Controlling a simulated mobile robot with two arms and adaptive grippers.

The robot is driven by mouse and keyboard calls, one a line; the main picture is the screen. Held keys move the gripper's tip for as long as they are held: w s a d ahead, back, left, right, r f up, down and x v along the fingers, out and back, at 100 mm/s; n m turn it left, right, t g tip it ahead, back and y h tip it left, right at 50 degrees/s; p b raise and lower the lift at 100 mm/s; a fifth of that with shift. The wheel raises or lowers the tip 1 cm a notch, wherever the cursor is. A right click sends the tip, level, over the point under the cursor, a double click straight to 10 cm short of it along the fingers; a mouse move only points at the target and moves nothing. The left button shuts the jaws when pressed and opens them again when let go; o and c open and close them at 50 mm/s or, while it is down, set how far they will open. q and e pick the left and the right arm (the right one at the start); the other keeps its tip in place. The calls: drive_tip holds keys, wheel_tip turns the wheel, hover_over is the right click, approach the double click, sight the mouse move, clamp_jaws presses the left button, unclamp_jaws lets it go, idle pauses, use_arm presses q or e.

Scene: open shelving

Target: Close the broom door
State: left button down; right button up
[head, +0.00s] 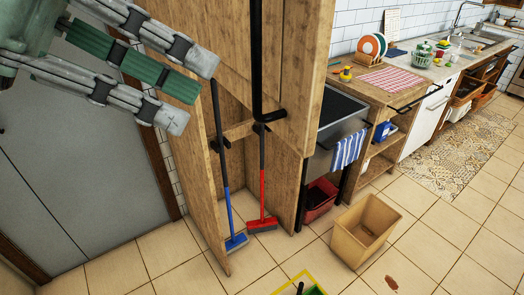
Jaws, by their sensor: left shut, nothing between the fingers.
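The tall wooden broom cabinet (290,180) stands open, with its inside showing. A tall wooden panel (198,190) on its left, which looks like the broom door, sticks out toward me and reaches near the floor. Between the panels stand a broom with a blue lower handle (229,210) and a red broom (262,190). A wooden front with a long black bar handle (257,60) fills the upper middle. My left gripper (190,92) is at upper left, its fingers shut and empty, in front of the left panel's upper part. I cannot tell whether it touches. My right gripper is not in view.
A tan bin (364,229) stands on the tiled floor right of the cabinet. A counter (400,75) with dishes runs to the back right. A grey door (80,160) is at left. A yellow-edged object (305,277) is cut off at the bottom. Floor at front left is clear.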

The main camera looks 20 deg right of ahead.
use_arm(q)
drive_tip(key=w+d+f+t+y+p, duration=0.1)
drive_tip(key=d+f+p, duration=0.3)
drive_tip(key=d+f, duration=0.4)
drive_tip(key=shift+w+d+t+y+p, duration=0.25)
drive_tip(key=shift+w+t+y+p, duration=0.25)
drive_tip(key=shift+t, duration=0.3)
drive_tip(key=shift+w, duration=0.1)
